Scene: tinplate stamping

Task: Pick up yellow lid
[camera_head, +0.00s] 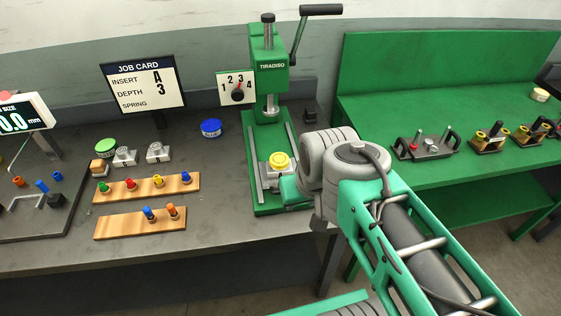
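A yellow lid (279,160) sits on a grey block-like fixture (282,170) on the base of the green press (270,75), below its ram. My arm reaches in from the lower right and its wrist is close to the right of the lid. My gripper is hidden behind the wrist and the teal arm link, so its fingers do not show. I cannot tell whether anything touches the lid.
Wooden racks (110,194) with coloured pegs stand in front. A job card (142,84) stands behind. A green bench (480,110) with fixtures is at right.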

